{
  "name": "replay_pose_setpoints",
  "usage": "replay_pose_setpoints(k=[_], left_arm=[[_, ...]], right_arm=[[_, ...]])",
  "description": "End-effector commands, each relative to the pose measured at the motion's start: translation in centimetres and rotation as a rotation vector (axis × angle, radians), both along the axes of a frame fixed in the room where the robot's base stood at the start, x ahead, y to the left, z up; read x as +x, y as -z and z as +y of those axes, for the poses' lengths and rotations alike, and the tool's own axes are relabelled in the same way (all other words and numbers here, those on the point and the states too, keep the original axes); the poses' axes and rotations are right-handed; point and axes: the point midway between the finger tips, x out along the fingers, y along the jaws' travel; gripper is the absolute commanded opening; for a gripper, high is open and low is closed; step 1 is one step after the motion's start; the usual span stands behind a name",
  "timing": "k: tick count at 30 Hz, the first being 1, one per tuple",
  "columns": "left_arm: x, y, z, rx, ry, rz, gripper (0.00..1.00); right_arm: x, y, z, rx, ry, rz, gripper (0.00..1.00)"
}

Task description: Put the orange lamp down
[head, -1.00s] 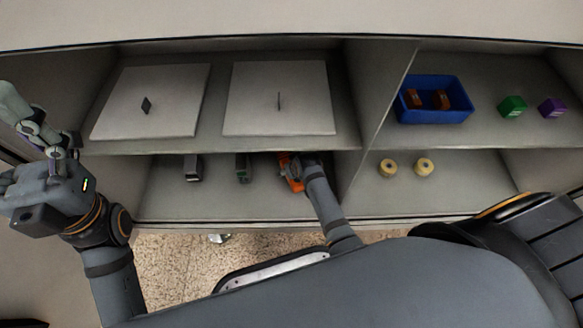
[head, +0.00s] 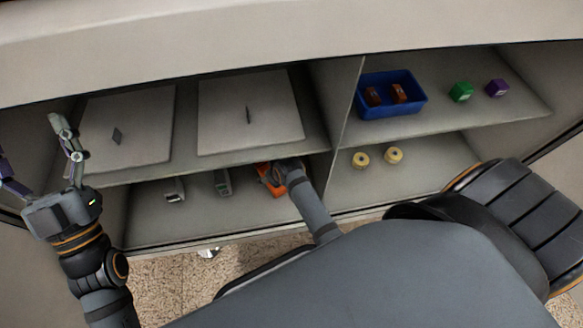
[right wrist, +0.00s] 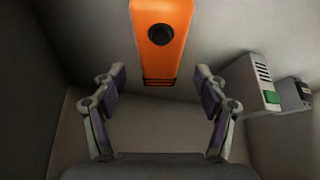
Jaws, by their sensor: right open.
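The orange lamp (head: 268,181) is in the lower left compartment, partly hidden behind my right arm. In the right wrist view the lamp (right wrist: 161,38) is an orange bar with a round black spot, at the top centre, ahead of the fingertips. My right gripper (right wrist: 159,76) is open, its two fingers apart and nothing between them. In the head view the right hand (head: 286,172) is at the lamp, its fingers hidden. My left gripper (head: 31,150) is outside the shelves at the far left, open and empty.
Two grey devices (head: 174,190) (head: 222,182) stand left of the lamp; one with a green part shows in the right wrist view (right wrist: 257,82). Above are two pale panels (head: 128,130) (head: 250,112). Right are a blue bin (head: 391,112), green and purple blocks (head: 461,92) (head: 497,88), and two yellow rolls (head: 361,160) (head: 394,155).

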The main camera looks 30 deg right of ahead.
Motion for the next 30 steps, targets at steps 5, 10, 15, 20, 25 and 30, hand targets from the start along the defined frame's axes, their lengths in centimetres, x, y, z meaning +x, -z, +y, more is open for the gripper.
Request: replay_pose_setpoints(k=[5,10,15,20,25,30], left_arm=[[2.3,4.4,0.2,-0.005,-0.004,0.219,0.77],[3.7,9.2,0.2,-0.009,-0.006,0.426,0.77],[4.0,14.2,0.2,-0.012,-0.004,0.628,0.77],[3.5,18.8,0.2,-0.014,-0.001,0.812,0.77],[2.1,23.6,0.0,-0.016,0.007,1.006,0.77],[0.0,28.1,-0.2,-0.016,0.016,1.195,0.77]], right_arm=[[-1.7,0.0,-0.2,0.000,0.000,0.004,0.73],[-3.0,0.0,-0.4,-0.001,-0.001,0.003,0.73],[-4.4,0.0,-0.5,0.000,0.000,0.003,0.73],[-5.7,0.0,-0.7,0.000,0.000,0.003,0.73],[-7.1,0.0,-0.8,0.000,-0.001,0.004,0.73],[-8.4,0.0,-1.0,-0.001,-0.001,0.002,0.73]])
